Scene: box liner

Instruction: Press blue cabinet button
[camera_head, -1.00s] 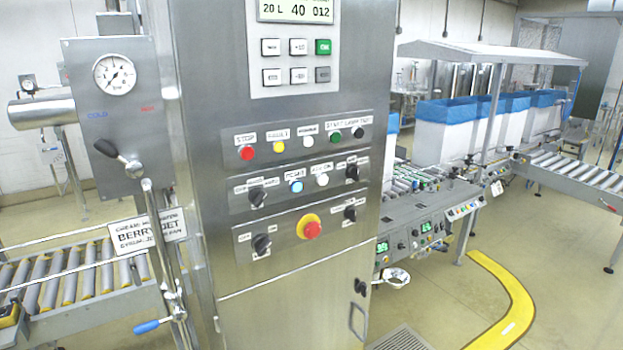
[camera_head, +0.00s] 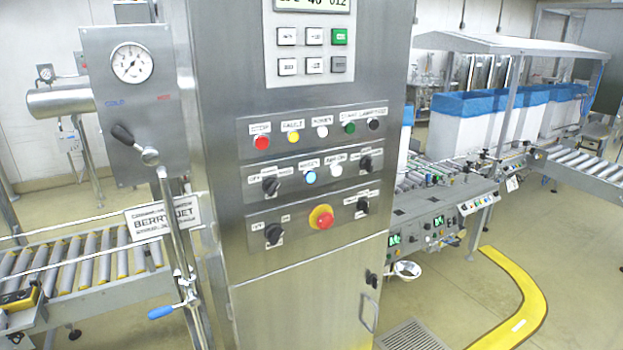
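The steel cabinet (camera_head: 300,85) stands upright in the middle of the head view. Its blue button (camera_head: 310,177) sits in the middle row of controls, between a black rotary switch (camera_head: 270,186) on its left and a white button (camera_head: 336,171) on its right. A small label is above the blue button. Nothing covers it. Neither of my grippers shows in the view.
A red emergency stop (camera_head: 321,217) on a yellow ring is below the blue button. A gauge panel (camera_head: 128,100) with a lever and pipe stands at the left. A roller conveyor (camera_head: 85,265) runs behind it. A control console (camera_head: 440,215) stands right of the cabinet.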

